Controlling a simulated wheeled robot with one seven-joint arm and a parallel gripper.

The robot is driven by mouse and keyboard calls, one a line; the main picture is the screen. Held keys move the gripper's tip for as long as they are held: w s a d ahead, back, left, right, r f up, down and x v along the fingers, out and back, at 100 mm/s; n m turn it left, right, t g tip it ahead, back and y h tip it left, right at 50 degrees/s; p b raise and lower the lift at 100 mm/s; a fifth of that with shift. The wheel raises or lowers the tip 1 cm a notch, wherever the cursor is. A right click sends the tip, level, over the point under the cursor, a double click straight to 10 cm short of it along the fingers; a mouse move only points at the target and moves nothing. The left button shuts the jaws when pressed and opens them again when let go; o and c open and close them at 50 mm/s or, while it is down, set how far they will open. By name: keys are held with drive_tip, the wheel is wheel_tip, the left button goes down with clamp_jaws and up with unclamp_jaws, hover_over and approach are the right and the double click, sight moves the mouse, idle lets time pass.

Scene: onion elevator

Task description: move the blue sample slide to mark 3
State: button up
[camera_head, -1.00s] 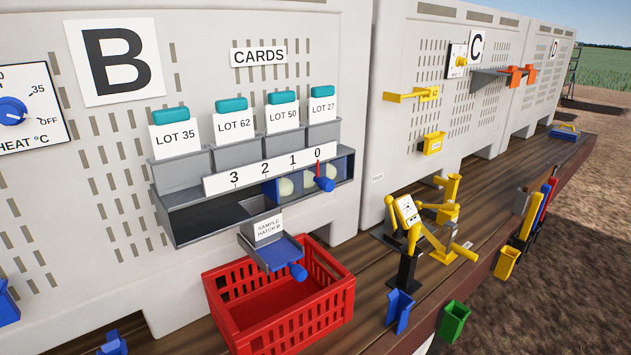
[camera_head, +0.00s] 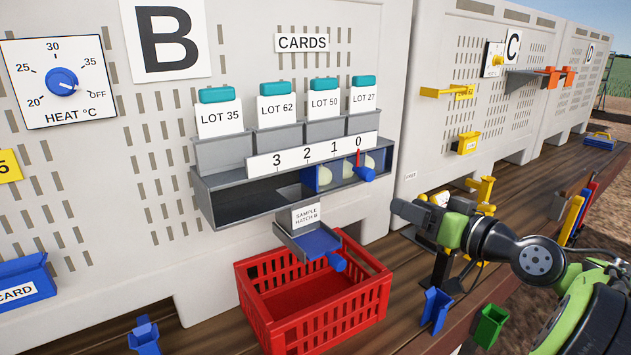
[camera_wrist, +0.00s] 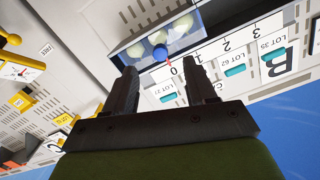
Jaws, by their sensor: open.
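The blue sample slide (camera_head: 324,178) sits in the right part of a grey trough under a scale marked 3, 2, 1, 0. Its round blue knob (camera_head: 366,174) sticks out in front, and its red pointer (camera_head: 358,158) stands at 0. Pale rounded pieces show inside the slide. Mark 3 (camera_head: 277,161) is at the scale's left end, above an empty trough part. My gripper (camera_head: 394,207) is right of and below the knob, apart from it. In the wrist view, upside down, my open, empty fingers (camera_wrist: 163,75) point toward the knob (camera_wrist: 160,53).
Below the trough, a hatch labelled sample hatch B (camera_head: 306,215) has a blue tray with its own blue knob (camera_head: 337,262), above a red crate (camera_head: 262,315). Card holders (camera_head: 225,154) stand above the scale. Yellow fixtures (camera_head: 484,190) are behind my arm.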

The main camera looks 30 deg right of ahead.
sight(371, 178)
drive_tip(key=shift+t, duration=0.4)
drive_tip(key=w+p, duration=0.1)
drive_tip(key=w, duration=0.3)
drive_tip(key=w+p, duration=0.2)
drive_tip(key=w, duration=0.3)
drive_tip(key=w+r+p, duration=0.1)
drive_tip(key=w+p, duration=0.1)
drive_tip(key=w, duration=0.3)
drive_tip(key=shift+w+d+r, duration=0.1)
drive_tip(key=shift+d, duration=0.1)
clamp_jaws()
